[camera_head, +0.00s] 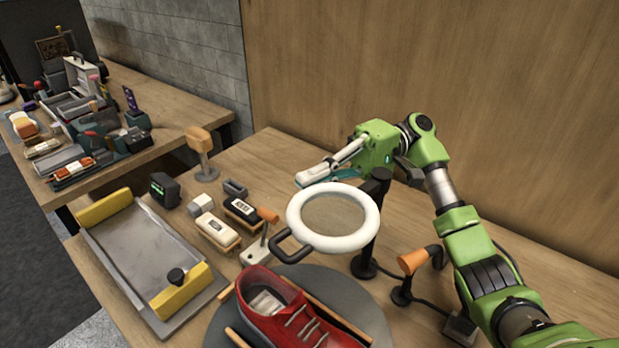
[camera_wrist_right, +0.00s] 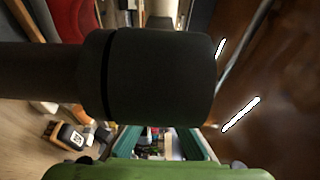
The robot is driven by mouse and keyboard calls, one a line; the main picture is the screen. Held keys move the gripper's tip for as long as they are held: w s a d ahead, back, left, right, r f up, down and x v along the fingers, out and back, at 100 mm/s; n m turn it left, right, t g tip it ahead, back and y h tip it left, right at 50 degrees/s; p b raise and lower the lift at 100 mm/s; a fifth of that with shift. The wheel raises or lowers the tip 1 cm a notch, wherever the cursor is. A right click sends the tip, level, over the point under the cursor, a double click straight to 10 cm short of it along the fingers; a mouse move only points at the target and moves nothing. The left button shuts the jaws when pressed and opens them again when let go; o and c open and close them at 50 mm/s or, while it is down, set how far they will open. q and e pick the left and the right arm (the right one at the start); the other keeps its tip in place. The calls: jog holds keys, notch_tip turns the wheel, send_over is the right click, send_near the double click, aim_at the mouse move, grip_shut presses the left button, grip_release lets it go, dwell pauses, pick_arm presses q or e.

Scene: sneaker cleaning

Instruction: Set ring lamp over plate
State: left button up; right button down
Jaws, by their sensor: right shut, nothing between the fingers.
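The ring lamp (camera_head: 365,231) has a white ring around a clear lens, a black loop handle at its left and a dark post behind it. Its ring hangs above the back part of the round grey plate (camera_head: 372,322). A red sneaker (camera_head: 285,315) lies on the plate between wooden strips. In the right wrist view a thick dark cylinder (camera_wrist_right: 160,78) crosses close in front of the fingers (camera_wrist_right: 160,143). My left gripper is not in view.
Brushes (camera_head: 217,232), a small white block (camera_head: 200,205) and a dark box (camera_head: 164,190) stand left of the lamp. A metal tray (camera_head: 150,252) with yellow ends lies further left. An orange-handled tool (camera_head: 411,261) stands on the right. A wooden wall (camera_head: 430,60) rises behind.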

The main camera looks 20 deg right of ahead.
jog(key=v, duration=0.7)
jog(key=shift+r, duration=0.1)
